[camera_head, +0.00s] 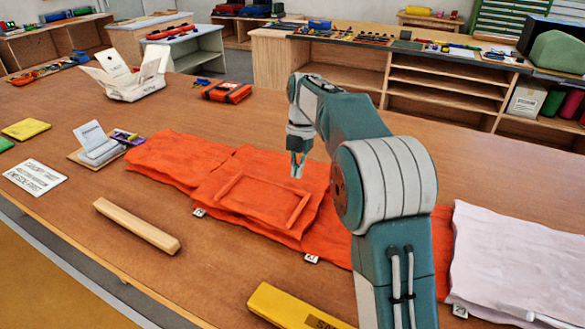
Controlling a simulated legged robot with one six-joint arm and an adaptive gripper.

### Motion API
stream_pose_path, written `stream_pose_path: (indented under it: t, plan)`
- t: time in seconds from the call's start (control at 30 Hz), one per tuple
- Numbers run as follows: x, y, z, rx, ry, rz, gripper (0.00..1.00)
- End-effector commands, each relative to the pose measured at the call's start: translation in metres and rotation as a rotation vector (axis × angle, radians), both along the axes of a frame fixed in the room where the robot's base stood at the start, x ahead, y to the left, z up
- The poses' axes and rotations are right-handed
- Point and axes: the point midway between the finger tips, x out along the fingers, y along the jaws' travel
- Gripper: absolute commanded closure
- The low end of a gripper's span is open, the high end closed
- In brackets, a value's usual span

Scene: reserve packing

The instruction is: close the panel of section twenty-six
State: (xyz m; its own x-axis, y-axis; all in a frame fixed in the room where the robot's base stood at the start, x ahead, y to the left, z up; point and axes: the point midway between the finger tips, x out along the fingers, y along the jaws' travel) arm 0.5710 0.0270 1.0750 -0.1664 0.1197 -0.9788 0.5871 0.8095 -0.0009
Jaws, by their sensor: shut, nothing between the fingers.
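A long orange folded fabric (168,158) lies across the table, divided into sections. Its middle section has a raised rectangular frame-like outline (262,203) on top. Small white tags stick out at its near edge; one tag (311,259) seems to read 27, and another tag (199,212) at the left is too small to read surely. I cannot tell which section is twenty-six. My gripper (297,172) points down over the far right part of the middle section, shut and empty. I cannot tell whether it touches the fabric. My arm hides part of the orange fabric to the right.
A wooden bar (137,226) and a yellow block (295,307) lie near the front edge. White fabric (515,262) lies at the right.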

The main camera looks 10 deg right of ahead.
Motion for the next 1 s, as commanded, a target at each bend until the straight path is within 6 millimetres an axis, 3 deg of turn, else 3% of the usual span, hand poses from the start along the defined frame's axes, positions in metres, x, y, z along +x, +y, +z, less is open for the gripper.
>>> stream_pose_path:
  t: [0.5, 1.0]
  plan:
    - [0.024, -0.018, -0.055, 0.211, 0.292, -0.002, 1.0]
    - [0.027, -0.021, -0.076, 0.31, 0.423, -0.003, 1.0]
